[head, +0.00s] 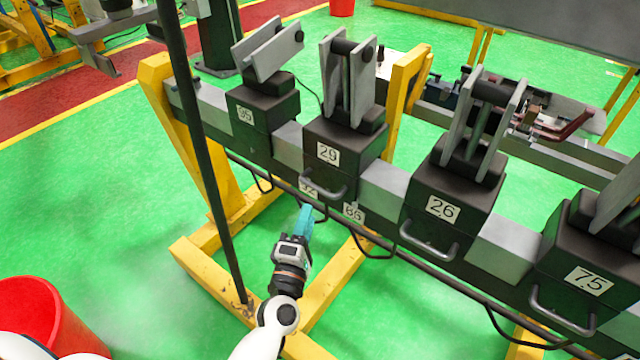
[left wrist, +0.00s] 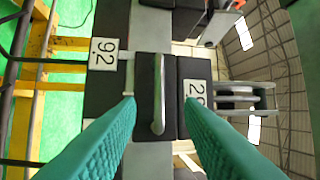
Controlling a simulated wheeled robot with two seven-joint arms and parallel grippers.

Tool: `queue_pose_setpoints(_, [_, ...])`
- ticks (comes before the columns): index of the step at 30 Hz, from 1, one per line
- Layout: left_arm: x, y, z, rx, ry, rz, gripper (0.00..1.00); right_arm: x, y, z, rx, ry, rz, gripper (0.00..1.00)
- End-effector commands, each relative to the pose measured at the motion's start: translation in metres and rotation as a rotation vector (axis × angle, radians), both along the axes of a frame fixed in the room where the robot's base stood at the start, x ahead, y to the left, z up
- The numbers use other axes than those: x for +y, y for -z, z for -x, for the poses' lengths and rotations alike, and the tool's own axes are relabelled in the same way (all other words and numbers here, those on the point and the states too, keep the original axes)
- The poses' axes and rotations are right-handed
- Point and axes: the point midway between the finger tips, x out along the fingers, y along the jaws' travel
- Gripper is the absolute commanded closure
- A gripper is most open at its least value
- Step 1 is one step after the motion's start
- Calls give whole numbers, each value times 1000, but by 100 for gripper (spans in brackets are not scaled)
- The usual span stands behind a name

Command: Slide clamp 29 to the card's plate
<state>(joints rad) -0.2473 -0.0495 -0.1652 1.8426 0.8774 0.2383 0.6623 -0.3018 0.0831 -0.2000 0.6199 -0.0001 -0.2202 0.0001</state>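Clamp 29 (head: 346,148) is a dark block with a grey upright bracket, seated on the grey rail. Its handle (head: 330,193) hangs at its lower front. Plate 92 (head: 309,188) is partly hidden behind that handle; plate 66 (head: 353,212) is on the rail to its right. My left gripper (head: 306,212) has teal fingers and is just below the handle. In the left wrist view its fingers are open (left wrist: 159,98), with the handle (left wrist: 158,92) between or just beyond the tips; contact cannot be told. Plate 92 (left wrist: 103,53) shows there too. No card is discernible. My right gripper is not in view.
Clamp 95 (head: 262,110) is left of clamp 29 on the rail; clamp 26 (head: 452,205) and clamp 75 (head: 585,270) are to its right. Bare rail (head: 384,187) lies between clamps 29 and 26. A dark pole (head: 205,160) rises left of my arm. A red bin (head: 45,315) stands lower left.

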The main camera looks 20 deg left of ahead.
Motion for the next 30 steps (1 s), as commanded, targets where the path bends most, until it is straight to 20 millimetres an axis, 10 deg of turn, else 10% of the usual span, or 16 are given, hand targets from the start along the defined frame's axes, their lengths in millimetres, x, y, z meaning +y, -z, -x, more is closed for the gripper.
queue_pose_setpoints(13, [4,-14,-79,0,1,-3,66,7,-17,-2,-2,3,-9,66])
queue_pose_setpoints(26, [4,-14,-89,2,0,-4,66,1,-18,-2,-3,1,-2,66])
queue_pose_setpoints(30, [4,-14,-89,2,0,-4,87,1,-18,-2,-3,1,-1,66])
